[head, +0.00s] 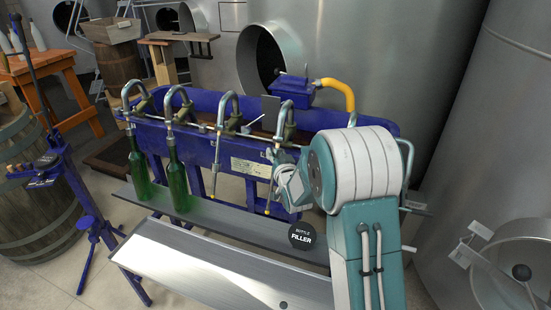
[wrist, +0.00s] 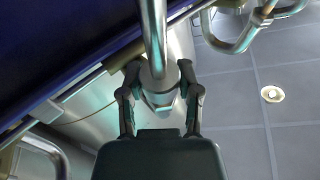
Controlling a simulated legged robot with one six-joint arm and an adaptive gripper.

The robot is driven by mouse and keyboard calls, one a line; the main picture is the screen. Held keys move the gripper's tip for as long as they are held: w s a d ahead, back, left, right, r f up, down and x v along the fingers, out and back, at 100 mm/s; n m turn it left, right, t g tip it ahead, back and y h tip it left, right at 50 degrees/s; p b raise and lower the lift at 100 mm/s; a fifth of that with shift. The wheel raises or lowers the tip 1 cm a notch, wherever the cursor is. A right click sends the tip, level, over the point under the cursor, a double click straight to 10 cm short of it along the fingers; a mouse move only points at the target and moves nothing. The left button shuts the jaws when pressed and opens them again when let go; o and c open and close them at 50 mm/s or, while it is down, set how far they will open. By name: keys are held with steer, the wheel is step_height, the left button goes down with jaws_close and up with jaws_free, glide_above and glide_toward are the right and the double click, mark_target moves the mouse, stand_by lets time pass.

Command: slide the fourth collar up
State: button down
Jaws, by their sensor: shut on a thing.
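A blue bottle filler (head: 228,160) carries a row of curved metal spouts. My gripper (head: 278,160) reaches in from the right at the fourth spout (head: 284,112) from the left. In the wrist view my gripper (wrist: 158,72) has one finger on each side of a pale metal collar (wrist: 158,82) around the spout tube (wrist: 154,30) and is shut on it. In the head view my gripper and wrist partly hide this collar. Green bottles stand under the first spout (head: 130,92) and the second spout (head: 179,98). No bottle shows under the third spout (head: 229,104) or the fourth.
A grey bench (head: 215,262) lies in front of the filler, with a round "BOTTLE FILLER" sign (head: 302,236). A blue stand (head: 75,190) and a barrel (head: 30,195) are at the left. Large steel tanks (head: 430,60) stand behind and at the right.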

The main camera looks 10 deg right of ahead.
steer(key=shift+c, duration=1.4)
jaws_free()
steer(key=shift+w+r, duration=0.15)
steer(key=shift+r, duration=0.1)
steer(key=shift+f, duration=0.1)
steer(key=s, duration=1.2)
steer(key=shift+d, duration=0.25)
steer(key=s+a+r+n+g, duration=0.1)
steer(key=s+r+g, duration=0.2)
steer(key=s, duration=0.7)
steer(key=s+r+g, duration=0.3)
steer(key=s+g, duration=0.2)
steer(key=s, duration=0.5)
steer(key=s+a+r+n+g, duration=0.1)
steer(key=s+g, duration=0.3)
steer(key=s, duration=0.6)
steer(key=shift+s+a+r+n+h, duration=0.2)
steer(key=shift+a+r+n+h, duration=0.15)
steer(key=shift+r, duration=0.55)
